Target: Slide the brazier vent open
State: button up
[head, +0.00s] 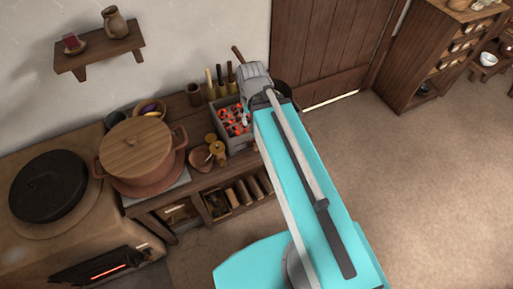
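The brazier (238,140) looks like a grey box filled with glowing red coals. It stands on the wooden bench near the back wall, left of my arm. My turquoise arm reaches over the bench and hides the brazier's right side. The vent cannot be made out in this view. My gripper (244,114) is mostly hidden behind the grey wrist. Only a small pale part, likely a finger, shows over the coals. Whether it touches the brazier, or is open or shut, cannot be seen.
Brass-coloured pots (216,148) stand close left of the brazier, with upright-handled tools (220,80) behind it. A large lidded pot (138,150) and a stove (88,225) with a glowing slot are further left. A dark door (325,45) is behind. Floor at right is clear.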

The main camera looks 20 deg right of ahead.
aim_at(252, 143)
jog(key=k, duration=1.75)
jog(key=u, duration=0.75)
jog(key=i, duration=1)
